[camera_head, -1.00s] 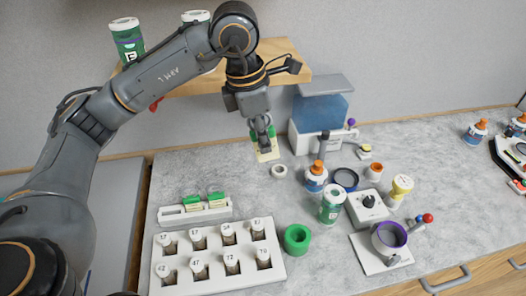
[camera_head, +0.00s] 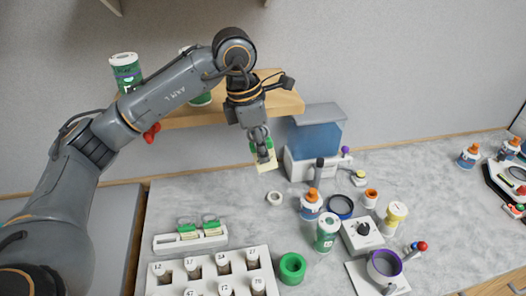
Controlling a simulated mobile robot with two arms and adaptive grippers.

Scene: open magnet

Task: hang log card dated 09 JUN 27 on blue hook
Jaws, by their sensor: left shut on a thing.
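My left gripper (camera_head: 261,142) is shut on a pale log card (camera_head: 265,160) with a green top and holds it in the air in front of the wall, below the shelf's right part. The date on the card is too small to read. A white card rack (camera_head: 190,241) on the counter holds two more green-topped cards (camera_head: 188,231) (camera_head: 211,227). A red hook-like piece (camera_head: 152,131) shows under the shelf's left part. I see no blue hook; my arm covers much of the shelf's underside. My right gripper is not in view.
The wooden shelf (camera_head: 285,103) carries green-labelled jars (camera_head: 126,72). A blue and white device (camera_head: 316,138) stands right of the held card. A vial tray (camera_head: 205,279), green ring (camera_head: 292,268), bottles and a knob box (camera_head: 362,236) crowd the counter. Counter below the card is mostly clear.

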